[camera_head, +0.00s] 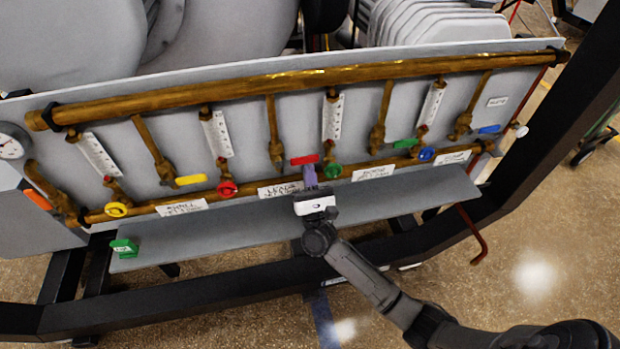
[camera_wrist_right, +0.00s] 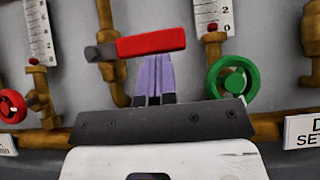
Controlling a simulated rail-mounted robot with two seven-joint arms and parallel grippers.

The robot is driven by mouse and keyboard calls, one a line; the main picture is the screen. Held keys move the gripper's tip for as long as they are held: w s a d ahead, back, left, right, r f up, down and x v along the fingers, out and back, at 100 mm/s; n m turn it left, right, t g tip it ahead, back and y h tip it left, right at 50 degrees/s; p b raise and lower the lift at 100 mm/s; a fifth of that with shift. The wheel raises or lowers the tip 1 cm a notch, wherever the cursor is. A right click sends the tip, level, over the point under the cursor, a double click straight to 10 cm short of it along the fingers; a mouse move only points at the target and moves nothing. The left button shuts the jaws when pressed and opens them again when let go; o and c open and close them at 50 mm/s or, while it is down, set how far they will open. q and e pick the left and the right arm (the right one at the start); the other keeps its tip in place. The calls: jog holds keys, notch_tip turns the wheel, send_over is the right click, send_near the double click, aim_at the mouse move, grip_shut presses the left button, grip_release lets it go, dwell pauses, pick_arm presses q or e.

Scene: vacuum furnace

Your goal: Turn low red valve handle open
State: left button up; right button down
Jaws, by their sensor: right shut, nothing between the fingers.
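The low red valve handle (camera_head: 305,159) is a short red lever on a brass pipe fitting, near the middle of the panel. In the right wrist view the red handle (camera_wrist_right: 151,43) lies nearly level, with its grey end at the left. My right gripper (camera_head: 311,182) comes up from below with purple fingers. The fingers (camera_wrist_right: 154,75) are shut with nothing between them, and their tips are right at the handle's underside. I cannot tell whether they touch it. My left gripper is not in view.
A green round knob (camera_wrist_right: 231,78) sits close right of my fingers, and a red round knob (camera_head: 226,188) is farther left. Yellow (camera_head: 191,180), green (camera_head: 405,143) and blue (camera_head: 489,129) lever handles line the panel. A grey shelf (camera_head: 220,232) runs below.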

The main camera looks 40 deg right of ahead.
aim_at(311, 159)
jog(key=n+y, duration=0.1)
jog(key=n, duration=0.1)
jog(key=r+n+t+y+p, duration=0.1)
jog(key=y, duration=0.1)
jog(key=r+n+t+y+p, duration=0.1)
jog(key=n+y, duration=0.1)
jog(key=shift+s+d+n, duration=0.2)
jog(key=shift+d+n, duration=0.05)
jog(key=shift+n, duration=0.05)
jog(key=shift+d+r+n+y+p, duration=0.1)
jog(key=shift+r+n+y+p, duration=0.2)
jog(key=shift+n+y, duration=0.35)
jog(key=shift+s+r, duration=0.1)
jog(key=shift+r, duration=0.1)
jog(key=shift+f, duration=0.1)
